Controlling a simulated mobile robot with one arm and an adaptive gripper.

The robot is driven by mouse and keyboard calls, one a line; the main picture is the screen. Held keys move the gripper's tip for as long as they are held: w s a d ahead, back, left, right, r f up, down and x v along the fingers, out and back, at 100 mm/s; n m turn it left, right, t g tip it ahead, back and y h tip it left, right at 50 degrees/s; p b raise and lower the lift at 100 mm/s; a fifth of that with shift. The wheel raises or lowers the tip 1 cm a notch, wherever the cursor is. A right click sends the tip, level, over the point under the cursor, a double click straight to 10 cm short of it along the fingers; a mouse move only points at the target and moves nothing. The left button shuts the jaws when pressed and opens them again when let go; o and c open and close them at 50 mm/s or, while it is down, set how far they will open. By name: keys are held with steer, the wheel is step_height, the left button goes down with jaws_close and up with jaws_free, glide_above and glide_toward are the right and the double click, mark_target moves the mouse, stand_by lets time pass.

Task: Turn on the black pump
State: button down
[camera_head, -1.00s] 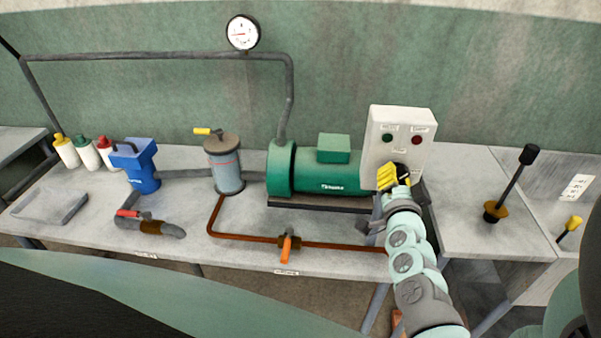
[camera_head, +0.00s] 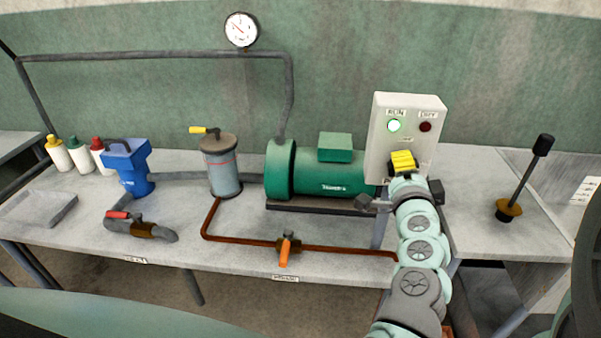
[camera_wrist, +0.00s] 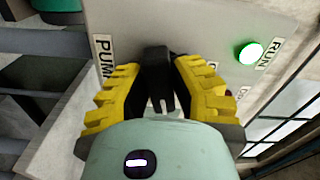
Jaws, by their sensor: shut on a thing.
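A pale control box (camera_head: 380,147) stands at the right end of a green pump unit (camera_head: 345,175). Its green RUN lamp (camera_head: 394,126) is lit and its red lamp (camera_head: 425,127) is dark. The lit lamp also shows in the wrist view (camera_wrist: 249,53). My gripper (camera_wrist: 160,88) has its yellow-padded fingers shut on a black rotary knob (camera_wrist: 157,72) on the box face, beside a label starting "PUM". The knob's white mark points down in the wrist view. In the head view my gripper (camera_head: 403,162) hides the knob. I see no black-bodied pump.
The grey bench holds a filter canister (camera_head: 221,165), a blue unit (camera_head: 129,165), white bottles and an orange-handled valve (camera_head: 286,249). A pressure gauge (camera_head: 241,30) tops the pipe. A black lever (camera_head: 524,177) stands right of the box.

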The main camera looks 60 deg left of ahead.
steer(key=shift+m+b, duration=0.3)
steer(key=shift+m, duration=1.2)
steer(key=c, duration=0.8)
jaws_free()
steer(key=v, duration=0.7)
steer(key=shift+s+d, duration=0.1)
steer(key=shift+s, duration=0.1)
